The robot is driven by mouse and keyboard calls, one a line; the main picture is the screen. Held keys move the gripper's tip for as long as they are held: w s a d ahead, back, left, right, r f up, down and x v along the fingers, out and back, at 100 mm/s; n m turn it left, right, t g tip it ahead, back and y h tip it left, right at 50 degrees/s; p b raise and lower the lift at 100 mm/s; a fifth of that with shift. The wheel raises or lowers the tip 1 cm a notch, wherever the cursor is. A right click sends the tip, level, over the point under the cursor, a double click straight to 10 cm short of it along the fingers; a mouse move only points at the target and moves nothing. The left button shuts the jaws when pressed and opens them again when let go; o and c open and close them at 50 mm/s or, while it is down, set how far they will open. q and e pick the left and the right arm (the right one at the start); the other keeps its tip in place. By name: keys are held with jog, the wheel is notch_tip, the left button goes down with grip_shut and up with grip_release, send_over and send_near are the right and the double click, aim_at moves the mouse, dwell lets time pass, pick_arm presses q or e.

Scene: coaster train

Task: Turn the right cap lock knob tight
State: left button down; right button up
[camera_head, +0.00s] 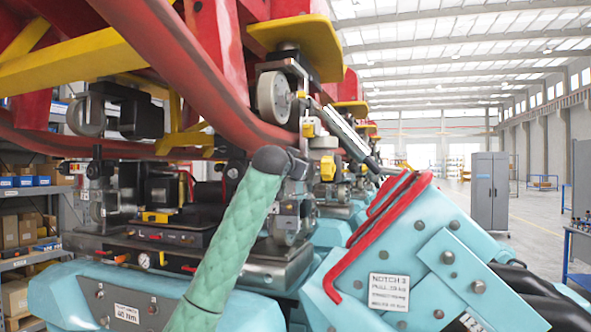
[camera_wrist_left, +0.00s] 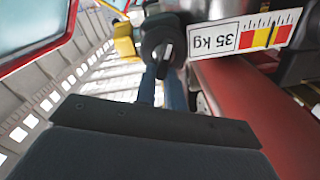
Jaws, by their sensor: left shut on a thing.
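In the left wrist view a dark round knob (camera_wrist_left: 160,38) with a pale pointer mark sits beyond my left gripper (camera_wrist_left: 163,72). The blue fingers are shut on its lower part, and their tips are partly hidden by the knob. It looks like a lock knob, but I cannot tell from the view whether it is the right one. My right gripper shows in neither view.
A white 35 kg scale label (camera_wrist_left: 240,38), a yellow part (camera_wrist_left: 124,42) and a red tube (camera_wrist_left: 255,115) lie close to the gripper.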

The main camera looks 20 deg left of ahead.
pick_arm(q)
jog(key=m, duration=0.4)
jog(key=f+m, duration=0.1)
jog(key=m, duration=0.4)
jog(key=d+f+m, duration=0.1)
jog(key=m, duration=0.3)
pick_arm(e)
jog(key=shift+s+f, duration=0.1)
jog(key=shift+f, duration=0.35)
pick_arm(q)
jog(key=shift+m, duration=0.3)
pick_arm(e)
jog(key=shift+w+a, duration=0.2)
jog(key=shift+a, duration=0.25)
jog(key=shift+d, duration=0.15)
